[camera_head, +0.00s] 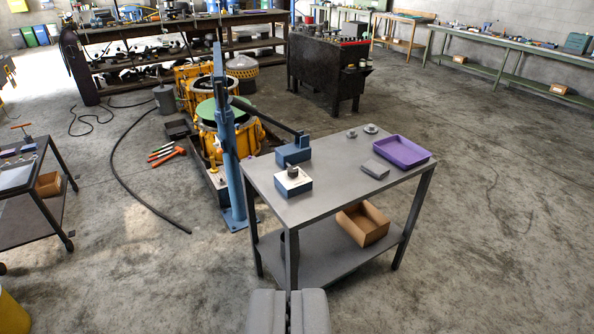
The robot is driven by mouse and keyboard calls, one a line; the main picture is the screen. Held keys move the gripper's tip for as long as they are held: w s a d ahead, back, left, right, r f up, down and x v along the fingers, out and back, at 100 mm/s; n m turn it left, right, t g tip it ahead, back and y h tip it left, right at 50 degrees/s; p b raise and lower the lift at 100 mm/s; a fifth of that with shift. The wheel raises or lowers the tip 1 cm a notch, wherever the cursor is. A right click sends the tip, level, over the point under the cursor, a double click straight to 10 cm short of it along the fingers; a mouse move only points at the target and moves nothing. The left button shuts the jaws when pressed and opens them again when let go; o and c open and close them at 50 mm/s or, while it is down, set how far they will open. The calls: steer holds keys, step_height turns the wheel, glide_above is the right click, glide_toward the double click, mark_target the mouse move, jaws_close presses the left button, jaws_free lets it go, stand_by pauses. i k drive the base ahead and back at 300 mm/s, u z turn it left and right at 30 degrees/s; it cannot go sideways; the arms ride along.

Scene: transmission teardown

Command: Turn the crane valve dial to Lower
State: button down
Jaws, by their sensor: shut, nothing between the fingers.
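A blue crane post (227,150) stands on the floor at the left of a grey table (330,195). On the table's left side sits a small blue box with a pale top and a dark round knob (292,171), which looks like the valve dial. Its markings are too small to read, so I cannot tell its setting. A second blue box (293,152) is just behind it, with a dark bar reaching to it from the left. My gripper (289,292) is at the bottom middle, shut and empty, in front of the table and apart from the dial.
A purple tray (403,152), a grey flat block (375,169) and small round parts (371,129) lie on the table's right side. A cardboard box (363,226) is on its lower shelf. A dark trolley (38,187) stands left. Floor is open on the right.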

mark_target(292, 172)
steer(key=z, duration=0.05)
steer(key=i, duration=1)
steer(key=u, duration=0.05)
